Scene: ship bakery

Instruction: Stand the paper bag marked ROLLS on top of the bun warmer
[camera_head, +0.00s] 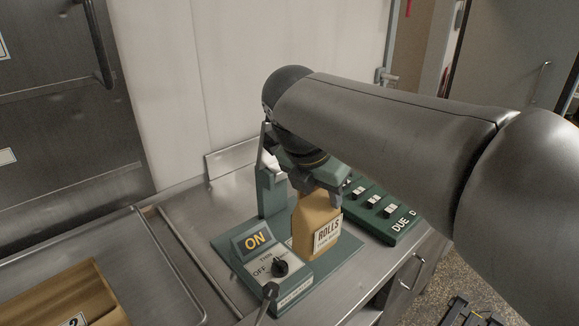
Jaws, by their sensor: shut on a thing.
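The tan paper bag (311,228) has a white label reading ROLLS with smaller print under it. My gripper (318,196) is shut on the top of the bag from above. The bag is upright over a green base plate (335,258), just behind and to the right of a green control box (272,258) with a lit ON sign and a black knob. I cannot tell whether the bag's bottom touches the plate. No part in view is labelled as the bun warmer. My arm hides much of the area behind the bag.
A green panel (385,212) with several switches and the letters DUE stands to the right. A green post (270,192) rises behind the bag. A wooden box (70,292) sits at the lower left. The steel counter (185,222) is bare left of the plate.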

